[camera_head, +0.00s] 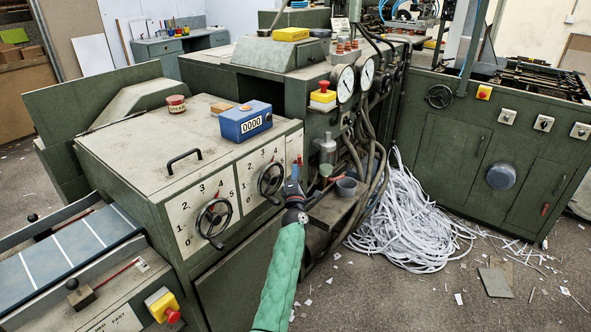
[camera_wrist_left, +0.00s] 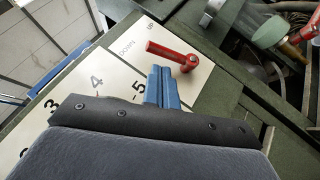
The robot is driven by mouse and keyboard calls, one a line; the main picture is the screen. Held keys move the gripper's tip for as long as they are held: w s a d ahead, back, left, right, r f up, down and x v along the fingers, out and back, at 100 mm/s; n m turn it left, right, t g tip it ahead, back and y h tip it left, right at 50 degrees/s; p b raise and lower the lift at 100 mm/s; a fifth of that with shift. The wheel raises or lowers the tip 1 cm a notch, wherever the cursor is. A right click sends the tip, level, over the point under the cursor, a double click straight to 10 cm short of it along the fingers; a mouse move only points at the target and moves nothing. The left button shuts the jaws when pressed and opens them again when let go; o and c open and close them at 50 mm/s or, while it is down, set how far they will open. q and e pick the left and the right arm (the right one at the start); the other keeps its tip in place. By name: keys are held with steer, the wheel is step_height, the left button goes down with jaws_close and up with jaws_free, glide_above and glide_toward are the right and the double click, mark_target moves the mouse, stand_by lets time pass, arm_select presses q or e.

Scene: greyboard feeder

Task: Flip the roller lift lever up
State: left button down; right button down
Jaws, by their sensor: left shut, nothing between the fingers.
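The roller lift lever (camera_wrist_left: 172,54) is a short red bar on a pale panel (camera_wrist_left: 125,65) in the left wrist view. It lies across the panel, its round hub at the right end, near the words DOWN and UP. My left gripper (camera_wrist_left: 162,72) has blue fingers, shut together and empty, just below the lever in that view. I cannot tell whether they touch it. In the head view my left gripper (camera_head: 293,186) is at the right end of the green machine's dial panel (camera_head: 238,190), where the lever is largely hidden. My right gripper is not in view.
Two black handwheels (camera_head: 214,218) (camera_head: 271,179) stick out of the panel left of my gripper. A heap of paper strips (camera_head: 410,220) lies on the floor beyond.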

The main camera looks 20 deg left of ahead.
arm_select(q)
steer(key=shift+x, duration=0.95)
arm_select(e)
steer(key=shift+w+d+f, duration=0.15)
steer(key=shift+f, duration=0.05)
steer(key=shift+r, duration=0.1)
